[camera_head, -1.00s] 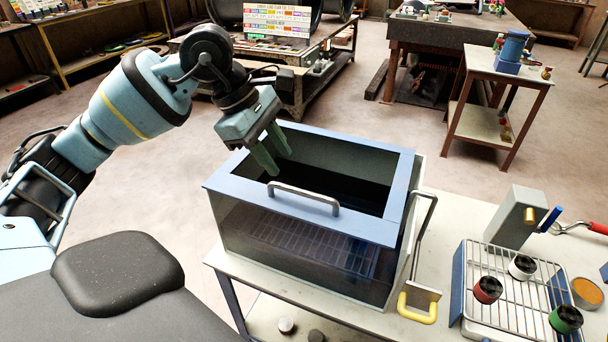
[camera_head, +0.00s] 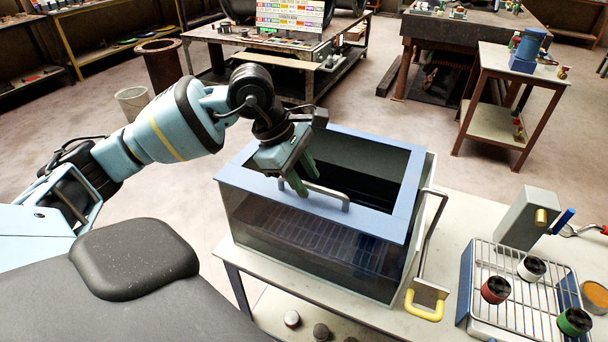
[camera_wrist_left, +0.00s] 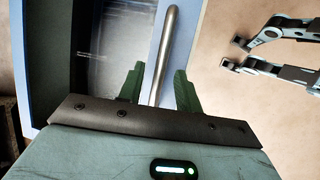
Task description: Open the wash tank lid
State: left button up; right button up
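The wash tank (camera_head: 320,250) is a see-through box on a pale table. Its blue-framed lid (camera_head: 240,177) lies flat on top around a dark window. A grey bar handle (camera_head: 330,193) runs along the lid's front edge. My left gripper (camera_head: 302,178) is open and points down at the left part of the handle. In the left wrist view the handle (camera_wrist_left: 165,50) shows between the two green fingers (camera_wrist_left: 157,86), with a gap visible on either side. I cannot tell whether a finger touches it.
A bent metal bar with a yellow grip (camera_head: 424,305) stands at the tank's right side. Right of it is a wire rack (camera_head: 515,310) with red, white and green spools, and a grey box (camera_head: 527,217). Open floor lies behind the tank.

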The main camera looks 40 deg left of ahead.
pick_arm(q)
grip_shut()
dwell(0.3)
